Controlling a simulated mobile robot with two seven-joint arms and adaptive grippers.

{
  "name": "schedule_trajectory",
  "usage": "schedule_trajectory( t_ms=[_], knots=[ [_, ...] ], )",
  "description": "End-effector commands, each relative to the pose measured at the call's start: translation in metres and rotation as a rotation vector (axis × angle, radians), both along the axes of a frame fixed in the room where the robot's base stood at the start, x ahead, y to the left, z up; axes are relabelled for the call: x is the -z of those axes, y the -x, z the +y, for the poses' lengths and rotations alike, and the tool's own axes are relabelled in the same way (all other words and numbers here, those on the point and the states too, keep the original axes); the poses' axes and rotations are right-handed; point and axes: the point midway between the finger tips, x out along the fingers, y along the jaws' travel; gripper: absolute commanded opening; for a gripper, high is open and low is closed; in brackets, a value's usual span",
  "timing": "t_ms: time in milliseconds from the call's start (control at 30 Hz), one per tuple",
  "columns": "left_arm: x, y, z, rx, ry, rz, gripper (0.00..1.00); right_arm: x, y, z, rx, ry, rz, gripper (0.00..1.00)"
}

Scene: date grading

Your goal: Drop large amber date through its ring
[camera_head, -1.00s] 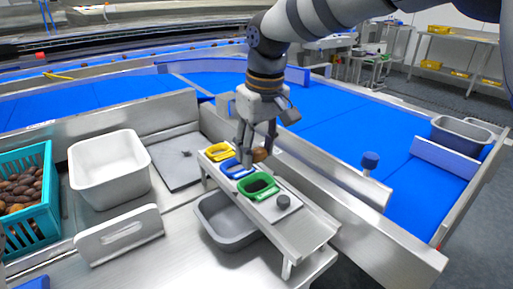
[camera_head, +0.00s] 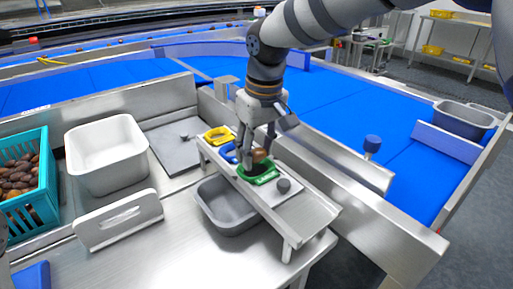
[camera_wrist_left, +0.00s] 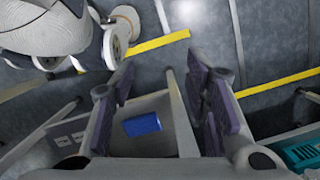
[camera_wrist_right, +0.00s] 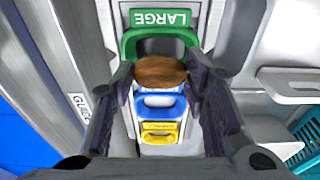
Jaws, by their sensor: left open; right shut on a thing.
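My right gripper (camera_head: 257,150) is shut on a brown date (camera_head: 259,155) above the row of rings. In the right wrist view the date (camera_wrist_right: 160,70) lies crosswise between the fingertips, at the near edge of the green ring's opening. The green ring (camera_wrist_right: 130,42) is labelled LARGE; it also shows in the head view (camera_head: 262,178), just below the gripper. The blue ring (camera_head: 229,155) is partly hidden by the gripper, and the yellow ring (camera_head: 216,136) is behind it. My left gripper (camera_wrist_left: 160,90) is open and empty.
A grey bin (camera_head: 222,212) stands under the ring stand (camera_head: 312,212). A white tub (camera_head: 104,160) and a teal crate (camera_head: 45,190) of dates stand at the left. A dark knob (camera_head: 284,186) sits beside the green ring. A blue block (camera_wrist_left: 142,125) shows in the left wrist view.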

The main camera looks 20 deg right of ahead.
Motion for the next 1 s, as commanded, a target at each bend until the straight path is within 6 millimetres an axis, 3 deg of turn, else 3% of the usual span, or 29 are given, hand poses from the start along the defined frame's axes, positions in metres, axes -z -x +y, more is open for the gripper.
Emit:
schedule_trajectory(
  t_ms=[1000],
  knots=[
    [-0.0062,-0.0065,0.0000,0.000,0.000,-0.023,0.43,-0.0006,-0.0002,0.0000,0.000,0.000,-0.001,0.31]
  ],
)
